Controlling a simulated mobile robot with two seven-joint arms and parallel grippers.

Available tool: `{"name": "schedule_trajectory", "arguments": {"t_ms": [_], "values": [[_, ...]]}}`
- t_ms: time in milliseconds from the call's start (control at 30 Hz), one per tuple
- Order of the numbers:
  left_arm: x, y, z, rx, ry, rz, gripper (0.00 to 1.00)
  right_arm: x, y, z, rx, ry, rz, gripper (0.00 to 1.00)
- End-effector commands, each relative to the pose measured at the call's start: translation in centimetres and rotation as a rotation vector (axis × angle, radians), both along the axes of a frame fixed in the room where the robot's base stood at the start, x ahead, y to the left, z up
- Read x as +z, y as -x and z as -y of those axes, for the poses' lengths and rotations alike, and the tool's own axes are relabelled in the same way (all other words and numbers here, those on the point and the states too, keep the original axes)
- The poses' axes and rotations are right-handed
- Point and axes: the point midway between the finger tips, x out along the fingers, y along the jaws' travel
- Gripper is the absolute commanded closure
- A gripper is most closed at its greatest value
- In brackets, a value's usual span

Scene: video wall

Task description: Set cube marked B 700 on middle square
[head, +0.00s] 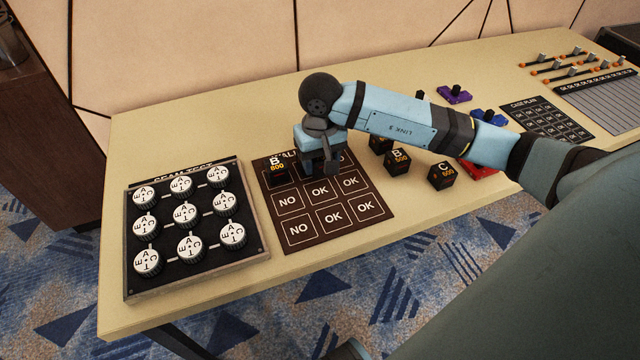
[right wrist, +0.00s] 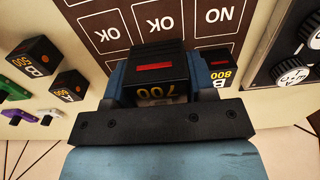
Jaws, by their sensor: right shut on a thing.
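The cube marked 700 (right wrist: 160,93) is black with a red stripe on its upper face in the right wrist view; its letter is hidden. My right gripper (head: 321,166) is shut on it, with a blue finger on each side. In the head view the gripper stands over the back row of the dark square mat (head: 342,238), near the middle column, and mostly hides the cube. I cannot tell whether the cube touches the mat. A cube marked B 800 (head: 278,174) sits on the mat's back left square, close beside the gripper. My left gripper is not in view.
Several black cubes, including ones marked B (head: 397,161) and C 600 (head: 442,174), stand right of the mat under my right arm. A knob panel (head: 195,270) lies to its left. Purple (head: 455,95) and blue switch blocks, a case plan card (head: 550,118) and a slider panel lie farther right.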

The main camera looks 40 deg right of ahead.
Motion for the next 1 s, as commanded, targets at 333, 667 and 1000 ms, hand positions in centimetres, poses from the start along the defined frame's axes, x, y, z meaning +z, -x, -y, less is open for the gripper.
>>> {"name": "schedule_trajectory", "arguments": {"t_ms": [333, 667, 1000], "values": [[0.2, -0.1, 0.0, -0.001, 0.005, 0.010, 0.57, -3.8, 0.0, 0.0, 0.000, 0.000, -0.001, 0.74], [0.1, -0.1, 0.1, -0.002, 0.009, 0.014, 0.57, -7.5, 0.0, 0.0, 0.000, 0.000, 0.000, 0.74], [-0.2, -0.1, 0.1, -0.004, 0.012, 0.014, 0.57, -7.8, 0.0, 0.0, 0.001, 0.001, 0.001, 0.45]]}}
